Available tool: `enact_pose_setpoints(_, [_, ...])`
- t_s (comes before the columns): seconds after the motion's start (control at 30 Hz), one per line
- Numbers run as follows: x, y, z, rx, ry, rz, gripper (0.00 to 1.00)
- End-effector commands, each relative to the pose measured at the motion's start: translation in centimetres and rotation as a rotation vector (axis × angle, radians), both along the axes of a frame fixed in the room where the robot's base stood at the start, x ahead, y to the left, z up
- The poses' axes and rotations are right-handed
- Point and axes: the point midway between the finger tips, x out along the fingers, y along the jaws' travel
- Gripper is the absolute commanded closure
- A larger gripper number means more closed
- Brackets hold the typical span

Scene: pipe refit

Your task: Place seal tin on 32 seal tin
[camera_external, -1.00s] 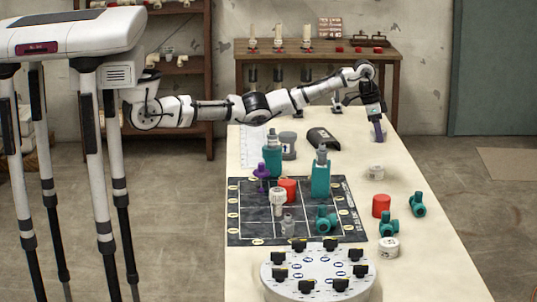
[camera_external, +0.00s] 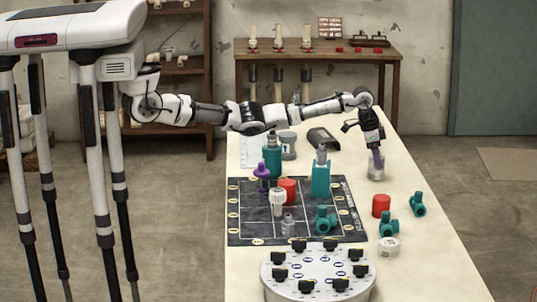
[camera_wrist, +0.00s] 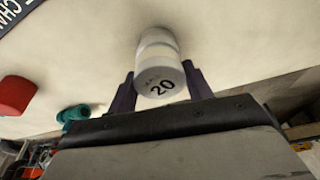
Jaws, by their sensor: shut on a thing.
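A white seal tin with a black "20" on its top (camera_wrist: 160,82) sits between my two dark purple fingers in the wrist view. My gripper (camera_external: 377,163) points down at the right side of the table and is shut on this tin (camera_external: 376,175), which appears upright at table level. In the wrist view a seam crosses the white body; I cannot tell whether that is one lidded tin or two stacked. Another white tin (camera_external: 388,247) with a dark side label stands near the front right. I cannot read its number, and no "32" is legible.
A red cylinder (camera_external: 381,205) and teal valves (camera_external: 417,204) stand in front of my gripper. A dark gridded mat (camera_external: 248,222) with several parts lies to the left. The right table edge is close.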

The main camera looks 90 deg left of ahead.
Motion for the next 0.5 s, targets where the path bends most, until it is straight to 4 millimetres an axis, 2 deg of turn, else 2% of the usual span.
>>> enact_pose_setpoints(0.03, [-0.01, -0.04, -0.22, -0.001, 0.001, 0.000, 0.72])
enact_pose_setpoints(0.07, [-0.01, -0.03, -0.25, -0.001, 0.001, 0.000, 0.48])
enact_pose_setpoints(0.2, [-0.01, -0.02, -0.20, 0.000, 0.001, 0.000, 0.30])
enact_pose_setpoints(0.5, [0.00, 0.00, -0.09, 0.000, 0.000, 0.000, 0.28])
